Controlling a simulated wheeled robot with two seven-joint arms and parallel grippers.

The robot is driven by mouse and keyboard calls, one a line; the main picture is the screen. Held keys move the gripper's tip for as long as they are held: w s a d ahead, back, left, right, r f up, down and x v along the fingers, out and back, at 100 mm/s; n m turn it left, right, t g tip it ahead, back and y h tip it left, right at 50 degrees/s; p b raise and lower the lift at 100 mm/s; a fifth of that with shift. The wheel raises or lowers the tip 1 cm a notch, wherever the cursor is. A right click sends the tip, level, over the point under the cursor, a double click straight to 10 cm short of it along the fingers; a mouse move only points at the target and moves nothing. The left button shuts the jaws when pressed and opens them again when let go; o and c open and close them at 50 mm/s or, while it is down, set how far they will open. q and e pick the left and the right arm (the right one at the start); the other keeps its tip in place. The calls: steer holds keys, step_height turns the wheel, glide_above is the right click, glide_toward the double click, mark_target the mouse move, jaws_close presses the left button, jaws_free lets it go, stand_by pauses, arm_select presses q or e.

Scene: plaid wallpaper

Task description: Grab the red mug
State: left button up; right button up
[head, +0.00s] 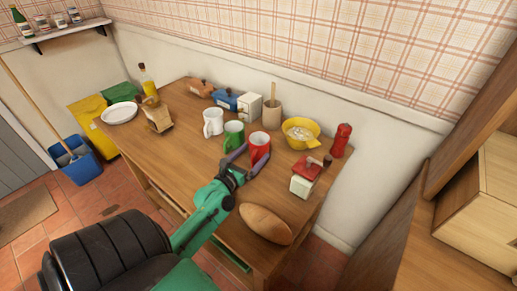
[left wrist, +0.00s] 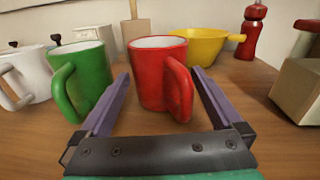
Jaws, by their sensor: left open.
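The red mug (head: 260,146) stands upright on the wooden table, and its handle faces toward me and to the right in the left wrist view (left wrist: 158,72). My left gripper (head: 245,158) is open at the mug's near side. In the left wrist view its two purple fingers (left wrist: 160,90) reach to either side of the mug, with the mug between or just beyond their tips. Whether the fingers touch it I cannot tell. My right gripper is in neither view.
A green mug (head: 234,135) stands close on the left, with a white mug (head: 213,122) beyond it. A yellow bowl (head: 300,132) is behind right. A red pepper mill (head: 341,140) stands far right.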

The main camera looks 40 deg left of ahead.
mark_target(258, 148)
arm_select(q)
steer(key=w, duration=0.3)
steer(key=shift+w+a, duration=0.25)
steer(key=shift+w, duration=0.05)
steer(key=shift+r, duration=0.1)
steer(key=c, duration=1.3)
